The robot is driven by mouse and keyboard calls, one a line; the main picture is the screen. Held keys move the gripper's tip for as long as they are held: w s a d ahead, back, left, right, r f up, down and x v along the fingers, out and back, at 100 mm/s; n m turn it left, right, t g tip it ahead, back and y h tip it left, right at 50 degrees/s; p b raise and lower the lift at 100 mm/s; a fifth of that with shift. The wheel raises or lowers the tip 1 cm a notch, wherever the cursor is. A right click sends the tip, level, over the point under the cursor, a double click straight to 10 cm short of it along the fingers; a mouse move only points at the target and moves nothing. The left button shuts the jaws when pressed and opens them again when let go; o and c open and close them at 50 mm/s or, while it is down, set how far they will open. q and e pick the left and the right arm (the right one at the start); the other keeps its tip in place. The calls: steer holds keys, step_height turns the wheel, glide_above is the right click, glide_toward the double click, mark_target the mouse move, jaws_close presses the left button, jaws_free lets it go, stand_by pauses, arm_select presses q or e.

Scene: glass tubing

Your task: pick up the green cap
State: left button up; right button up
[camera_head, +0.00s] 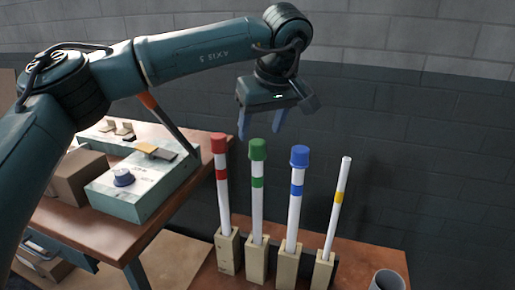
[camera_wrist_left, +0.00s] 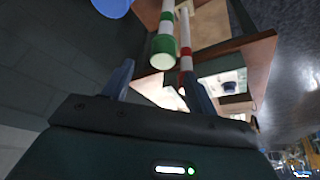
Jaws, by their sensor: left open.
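The green cap (camera_head: 258,149) sits on top of a white tube with a green band (camera_head: 257,182), which stands upright in a tan block. My left gripper (camera_head: 262,130) is open and empty, pointing down just above the green cap, with its two blue fingers apart. In the left wrist view, the green cap (camera_wrist_left: 163,52) shows end-on beyond the open left gripper (camera_wrist_left: 157,78), between the lines of its fingers. I see no contact with the cap. My right gripper is in neither view.
A red-capped tube (camera_head: 219,144) stands left of the green one and a blue-capped tube (camera_head: 299,157) right of it, both close. A capless yellow-banded tube (camera_head: 338,205) leans slightly. A grey cup (camera_head: 387,280) is at lower right. A pale box (camera_head: 145,187) sits on the left bench.

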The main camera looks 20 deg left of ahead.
mark_target(257, 141)
arm_select(q)
steer(key=x, duration=0.4)
steer(key=shift+s+f, duration=0.2)
steer(key=shift+f, duration=0.25)
steer(key=shift+c, duration=0.2)
steer(key=c, duration=1)
steer(key=shift+r, duration=0.1)
